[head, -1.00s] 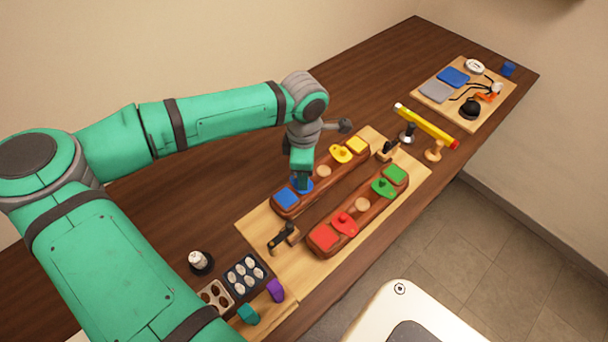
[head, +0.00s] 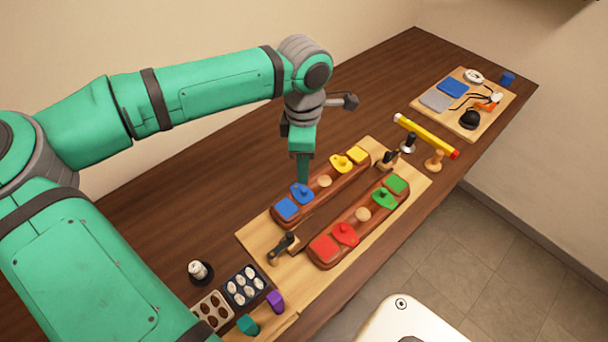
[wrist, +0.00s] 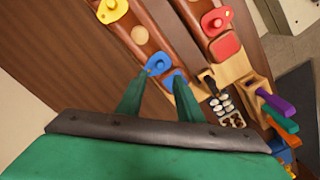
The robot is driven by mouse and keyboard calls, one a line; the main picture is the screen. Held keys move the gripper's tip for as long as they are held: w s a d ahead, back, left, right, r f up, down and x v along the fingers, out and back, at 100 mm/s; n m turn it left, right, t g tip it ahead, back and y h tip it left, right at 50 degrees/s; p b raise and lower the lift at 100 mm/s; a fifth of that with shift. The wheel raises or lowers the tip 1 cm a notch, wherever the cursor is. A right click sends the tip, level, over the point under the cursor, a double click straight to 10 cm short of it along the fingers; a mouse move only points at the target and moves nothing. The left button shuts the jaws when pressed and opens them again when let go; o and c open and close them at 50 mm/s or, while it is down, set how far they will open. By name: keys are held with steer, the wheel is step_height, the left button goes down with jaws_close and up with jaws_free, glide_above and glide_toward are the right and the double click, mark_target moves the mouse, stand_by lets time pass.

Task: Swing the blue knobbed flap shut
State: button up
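The blue knobbed flap (head: 302,194) lies on the back wooden block, touching or very near the blue square (head: 286,209) at the block's near-left end. Its round knob points up. In the wrist view the flap (wrist: 158,65) shows just beyond my fingertips, with the blue square (wrist: 175,79) beside it. I cannot tell whether a recess lies under the flap. My gripper (head: 304,181) is above the flap in the head view, apparently clear of it. In the wrist view its two fingers (wrist: 161,77) are spread, with nothing held between them.
On the same block are a yellow knobbed flap (head: 341,162) and a round wooden disc (head: 324,181). The front block carries red (head: 345,234) and green (head: 384,198) knobbed flaps. A black-handled tool (head: 284,245) stands near the left end. The tabletop behind the blocks is clear.

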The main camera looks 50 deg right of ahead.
step_height(320, 180, up, 2)
stand_by(0.8)
